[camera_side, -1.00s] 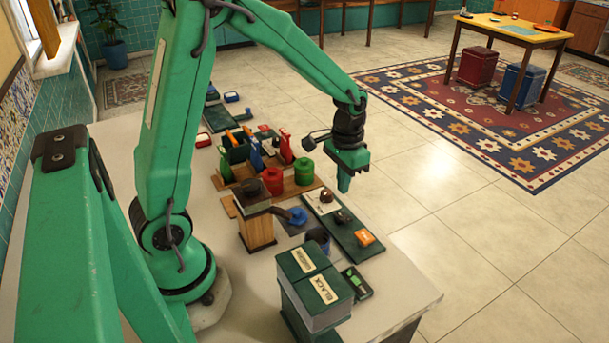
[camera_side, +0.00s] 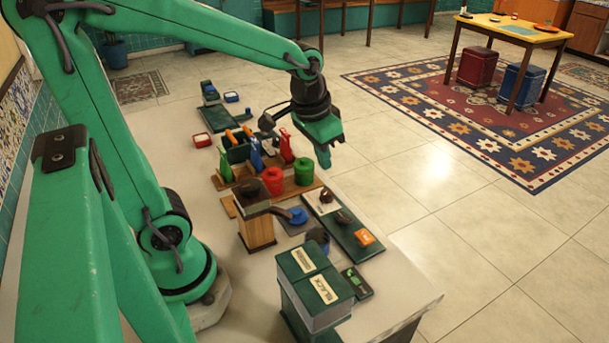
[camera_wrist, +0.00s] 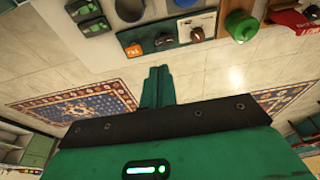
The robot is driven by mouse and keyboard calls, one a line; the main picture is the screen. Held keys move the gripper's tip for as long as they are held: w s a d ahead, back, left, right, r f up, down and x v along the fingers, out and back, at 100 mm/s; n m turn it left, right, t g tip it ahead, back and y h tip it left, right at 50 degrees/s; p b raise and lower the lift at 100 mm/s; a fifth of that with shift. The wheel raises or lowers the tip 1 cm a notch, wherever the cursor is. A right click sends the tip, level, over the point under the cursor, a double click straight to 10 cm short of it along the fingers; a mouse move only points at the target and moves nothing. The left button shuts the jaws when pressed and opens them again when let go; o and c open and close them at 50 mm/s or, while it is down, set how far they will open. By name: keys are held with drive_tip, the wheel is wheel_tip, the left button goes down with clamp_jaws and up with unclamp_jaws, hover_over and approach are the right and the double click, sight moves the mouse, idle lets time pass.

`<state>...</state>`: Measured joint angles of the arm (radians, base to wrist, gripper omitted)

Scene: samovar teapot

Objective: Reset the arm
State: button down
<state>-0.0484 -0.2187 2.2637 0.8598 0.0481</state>
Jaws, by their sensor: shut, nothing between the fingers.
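My gripper (camera_side: 323,158) is green, shut and empty. In the side view it hangs in the air beyond the far right edge of the worktable, near the green spool-shaped item (camera_side: 304,171). In the wrist view its two fingers (camera_wrist: 158,85) lie together in the middle with nothing between them. The wrist view shows the table's items along the top, apart from the fingertips. The green item is there too (camera_wrist: 240,25).
The white table (camera_side: 400,290) holds green boxes labelled BLACK (camera_side: 318,292), a wooden grinder-like box (camera_side: 257,225), a red spool-shaped item (camera_side: 272,181) and a dark tray with an orange block (camera_side: 364,237). Open floor lies to the right, with a patterned rug (camera_side: 440,110) beyond.

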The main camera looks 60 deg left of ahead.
drive_tip(key=s+d+r+t, duration=0.1)
drive_tip(key=s+r, duration=0.3)
drive_tip(key=s, duration=0.5)
drive_tip(key=shift+s+d+r+t, duration=0.15)
drive_tip(key=shift+d+r+t, duration=0.15)
drive_tip(key=shift+t, duration=0.6)
